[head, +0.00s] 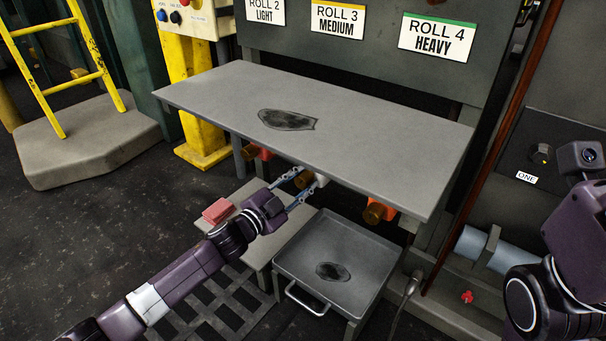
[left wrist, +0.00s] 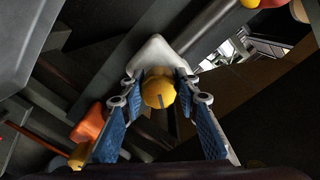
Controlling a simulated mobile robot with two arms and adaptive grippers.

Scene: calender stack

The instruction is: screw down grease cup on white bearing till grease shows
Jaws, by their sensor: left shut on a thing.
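The brass grease cup (head: 303,179) sticks out from the white bearing (head: 322,180) under the front edge of the grey table. My left gripper (head: 296,187) reaches in from the left and is shut on this cup. In the left wrist view the round cup end (left wrist: 159,92), with a dark line on its face, sits between the two blue-padded fingers (left wrist: 158,100). The white bearing (left wrist: 154,52) is right behind it. No grease can be made out at the bearing; the fingers and table hide part of it. My right arm shows at the right edge, its gripper out of frame.
A red bearing (head: 254,152) and an orange bearing (head: 386,205) with its own brass cup (head: 373,213) flank the white one. The grey tabletop (head: 390,140) is close above. Below are a tray (head: 355,245) with a dark patch and a low bench with a red block (head: 217,211).

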